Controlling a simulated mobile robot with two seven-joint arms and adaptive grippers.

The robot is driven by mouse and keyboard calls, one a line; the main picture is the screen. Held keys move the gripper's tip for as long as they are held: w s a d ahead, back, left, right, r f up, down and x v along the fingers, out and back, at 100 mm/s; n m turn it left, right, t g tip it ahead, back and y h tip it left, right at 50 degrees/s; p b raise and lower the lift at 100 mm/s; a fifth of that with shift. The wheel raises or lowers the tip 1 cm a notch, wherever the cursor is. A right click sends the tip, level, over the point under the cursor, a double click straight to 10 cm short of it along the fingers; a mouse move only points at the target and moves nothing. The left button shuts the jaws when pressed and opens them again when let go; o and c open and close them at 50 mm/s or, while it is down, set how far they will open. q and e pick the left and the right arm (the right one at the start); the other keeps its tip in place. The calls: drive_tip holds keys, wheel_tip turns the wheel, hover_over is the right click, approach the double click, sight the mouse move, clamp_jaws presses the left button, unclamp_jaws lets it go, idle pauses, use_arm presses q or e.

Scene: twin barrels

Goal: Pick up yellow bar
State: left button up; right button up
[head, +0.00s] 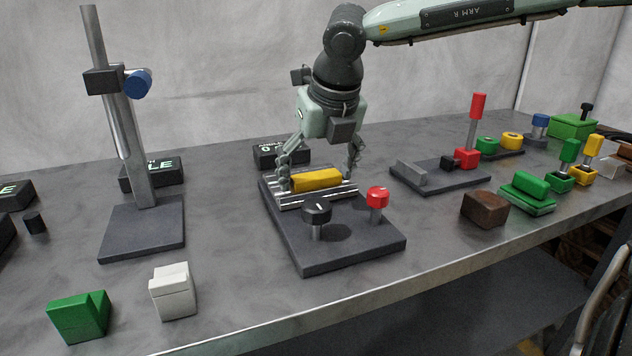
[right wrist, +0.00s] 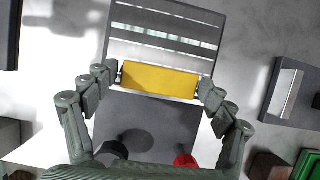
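The yellow bar (head: 317,180) lies across metal rollers on a dark base plate (head: 345,250) in the middle of the bench. It also shows in the right wrist view (right wrist: 160,79), lying level between the fingers. My right gripper (head: 319,176) points down over the bar with its fingers spread, one at each end. In the right wrist view my right gripper (right wrist: 160,84) is open, its fingertips close to the two ends of the bar. I cannot tell whether they touch it. My left gripper is not in view.
A black knob (head: 316,211) and a red knob (head: 377,196) stand on the plate in front of the bar. A metal post (head: 128,130) rises at the left. A brown block (head: 484,209) and several coloured pieces stand at the right.

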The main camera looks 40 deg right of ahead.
drive_tip(key=c, duration=1.2)
drive_tip(key=shift+r, duration=0.1)
drive_tip(key=shift+c, duration=0.3)
drive_tip(key=shift+r, duration=0.1)
